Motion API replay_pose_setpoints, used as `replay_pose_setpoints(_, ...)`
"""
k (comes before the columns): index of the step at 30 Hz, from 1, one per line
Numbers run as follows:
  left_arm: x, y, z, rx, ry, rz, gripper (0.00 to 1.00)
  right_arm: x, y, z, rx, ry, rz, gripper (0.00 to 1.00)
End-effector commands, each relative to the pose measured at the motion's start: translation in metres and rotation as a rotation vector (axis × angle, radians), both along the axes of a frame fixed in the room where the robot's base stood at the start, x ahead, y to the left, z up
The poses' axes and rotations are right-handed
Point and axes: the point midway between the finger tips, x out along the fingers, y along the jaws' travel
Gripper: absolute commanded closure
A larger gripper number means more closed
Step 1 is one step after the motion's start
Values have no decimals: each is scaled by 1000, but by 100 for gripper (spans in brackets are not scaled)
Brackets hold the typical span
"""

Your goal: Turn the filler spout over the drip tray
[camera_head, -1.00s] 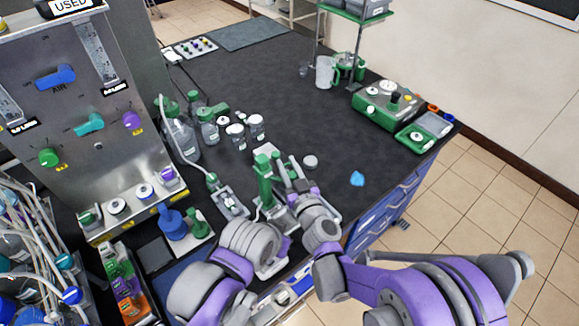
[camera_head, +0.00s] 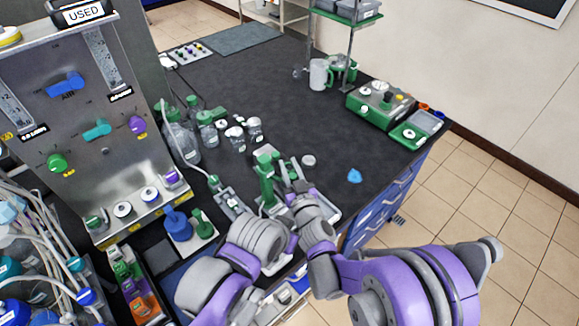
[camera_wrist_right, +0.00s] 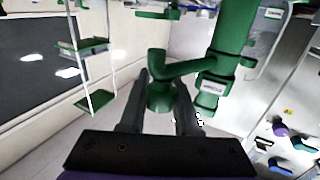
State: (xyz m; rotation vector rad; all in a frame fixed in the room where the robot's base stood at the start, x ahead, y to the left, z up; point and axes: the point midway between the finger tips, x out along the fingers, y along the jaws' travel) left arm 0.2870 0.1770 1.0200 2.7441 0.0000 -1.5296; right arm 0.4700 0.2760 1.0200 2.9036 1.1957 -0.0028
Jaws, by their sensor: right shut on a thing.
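The green filler column (camera_head: 266,185) stands upright near the front edge of the dark bench. In the right wrist view, the column (camera_wrist_right: 235,40) carries a green side arm, the spout (camera_wrist_right: 185,70), which ends in a round green part between my fingers. My right gripper (camera_wrist_right: 160,100) is shut on that spout end; in the head view the gripper (camera_head: 293,178) is just right of the column. A pale-rimmed tray (camera_head: 331,216) lies partly under my right wrist; I cannot tell whether it is the drip tray. My left arm shows at the bottom, but its gripper cannot be made out.
A steel panel (camera_head: 115,130) with coloured knobs stands at the left. Bottles (camera_head: 183,143) and small jars stand behind the filler. A grey tray (camera_head: 229,203) is left of it. A blue piece (camera_head: 355,176) lies to the right. The middle of the bench is clear.

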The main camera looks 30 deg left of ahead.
Motion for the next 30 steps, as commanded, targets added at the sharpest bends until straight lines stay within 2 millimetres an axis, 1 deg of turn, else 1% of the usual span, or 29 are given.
replay_pose_setpoints(2,0,0,0,0,-1,0,100,1,0,1,1,-1,1,100)
replay_pose_setpoints(3,0,0,0,0,-1,0,100,1,0,1,1,-1,1,68)
replay_pose_setpoints(8,0,0,0,0,0,0,100,0,0,1,1,-1,1,39)
replay_pose_setpoints(17,0,0,0,0,1,0,100,0,-1,0,1,1,0,39)
replay_pose_setpoints(20,-2,0,-3,0,4,0,100,-5,-6,0,1,1,0,39)
replay_pose_setpoints(23,-5,0,-7,0,10,0,100,-16,-16,-2,1,3,-1,39)
replay_pose_setpoints(30,-13,0,-20,0,25,0,100,-52,-51,-2,1,4,0,39)
